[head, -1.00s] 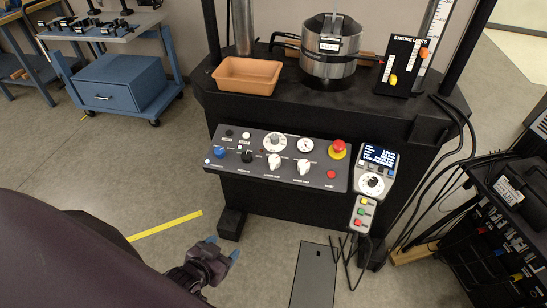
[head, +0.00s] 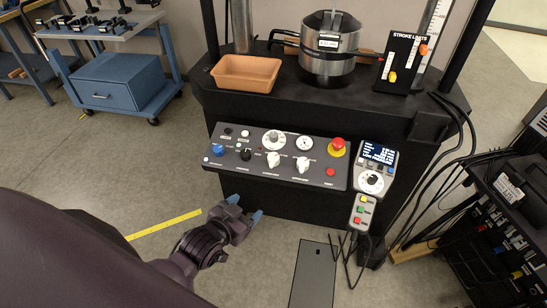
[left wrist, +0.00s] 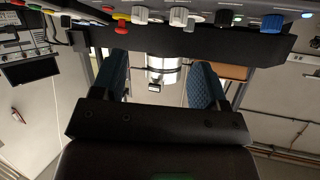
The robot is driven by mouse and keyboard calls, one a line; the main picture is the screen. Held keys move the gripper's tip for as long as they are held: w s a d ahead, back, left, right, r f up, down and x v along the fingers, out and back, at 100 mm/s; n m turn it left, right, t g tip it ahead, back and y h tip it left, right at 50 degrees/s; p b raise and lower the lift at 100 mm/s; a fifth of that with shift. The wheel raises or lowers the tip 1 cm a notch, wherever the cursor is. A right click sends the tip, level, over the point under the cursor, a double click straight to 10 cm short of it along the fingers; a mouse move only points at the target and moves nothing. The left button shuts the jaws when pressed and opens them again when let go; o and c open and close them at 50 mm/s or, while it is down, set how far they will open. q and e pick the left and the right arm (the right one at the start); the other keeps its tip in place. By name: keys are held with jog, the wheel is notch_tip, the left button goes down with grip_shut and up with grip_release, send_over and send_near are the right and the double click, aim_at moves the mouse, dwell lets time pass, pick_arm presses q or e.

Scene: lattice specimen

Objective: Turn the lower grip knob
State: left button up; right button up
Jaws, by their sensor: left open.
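The black control panel (head: 333,183) on the machine's front carries two white pointer knobs side by side, a left one (head: 273,159) and a right one (head: 303,166). Their labels are too small to read, so I cannot tell which is the lower grip knob. Both also show upside down at the top of the left wrist view, one (left wrist: 140,14) left of the other (left wrist: 180,16). My left gripper (head: 245,207) is open and empty, below the panel's left half and apart from it. Its blue fingertips (left wrist: 162,72) are spread in the wrist view. My right gripper is not in view.
A blue knob (head: 218,150), black knob (head: 246,155) and red emergency button (head: 338,148) share the panel. A handheld pendant (head: 371,181) hangs at its right, with cables. A terracotta tray (head: 246,74) and metal cylinder (head: 329,62) stand above.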

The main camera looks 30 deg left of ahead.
pick_arm(q)
jog(key=w+d+r+m+g+h+b, duration=0.1)
jog(key=w+d+r+m+h, duration=0.1)
jog(key=w+d+r+m, duration=0.45)
jog(key=w+d+r+m+h, duration=0.1)
jog(key=w+r+m, duration=0.15)
jog(key=w, duration=0.75)
jog(key=w+d+r+m+g+h+b, duration=0.1)
jog(key=w+d+r+m+h, duration=0.25)
jog(key=w, duration=0.55)
jog(key=w+a+r+m+g+y, duration=0.2)
jog(key=w+a+m+g+y, duration=0.1)
jog(key=w+a+m+y, duration=0.1)
jog(key=m+g+y, duration=0.3)
jog(key=m+g, duration=0.5)
jog(key=m, duration=0.4)
send_near(273, 156)
jog(key=shift+w+f+b, duration=0.15)
jog(key=shift+w+b, duration=0.05)
jog(key=shift+b, duration=0.25)
jog(key=f, duration=0.6)
jog(key=f+b, duration=0.1)
jog(key=f, duration=0.3)
jog(key=shift+w+d, duration=0.1)
jog(key=shift+d, duration=0.15)
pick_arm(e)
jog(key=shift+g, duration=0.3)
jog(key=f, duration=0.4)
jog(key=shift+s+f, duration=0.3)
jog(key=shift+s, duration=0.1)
